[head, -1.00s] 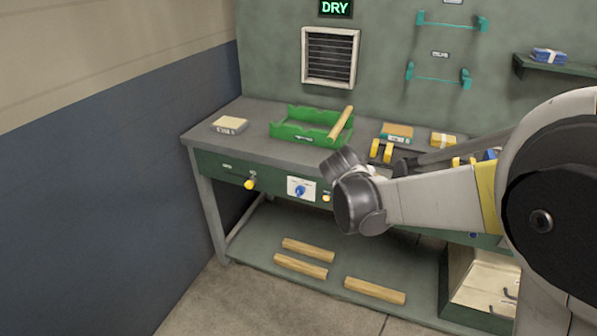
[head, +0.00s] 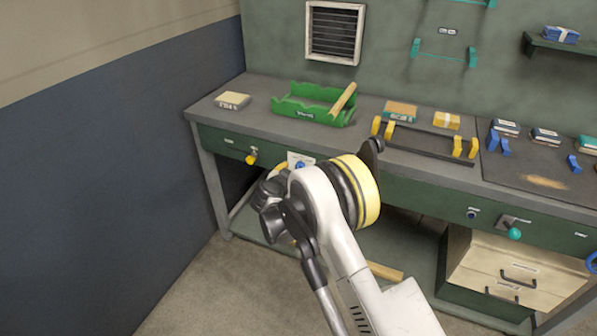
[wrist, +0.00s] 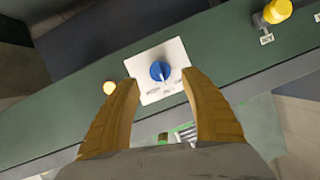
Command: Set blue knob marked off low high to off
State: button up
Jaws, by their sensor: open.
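The blue knob (wrist: 159,70) sits on a white plate (wrist: 148,92) on the green bench front, seen face-on in the wrist view. Small dark words stand on the plate along its lower edge in that view, too small to read surely. A pale mark on the knob points down toward these words. In the head view the blue knob (head: 300,165) shows just above my arm, its plate partly covered. My gripper (wrist: 159,77) is open, with one yellow finger on each side of the plate's lower part, and nothing is between them.
A yellow knob (head: 251,158) sticks out of the bench front left of the blue one. A green tray (head: 308,112) stands on the bench top above. An open drawer unit (head: 515,262) is at right.

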jog(key=b+x, duration=0.1)
jog(key=x, duration=0.4)
grip_shut()
jog(key=n+h, duration=0.2)
jog(key=n, duration=0.1)
jog(key=shift+a+n+g, duration=0.15)
jog(key=shift+n+g, duration=0.15)
jog(key=shift+g, duration=0.1)
jog(key=shift+w+n+h, duration=0.1)
jog(key=shift+n+h, duration=0.9)
jog(key=shift+n, duration=0.2)
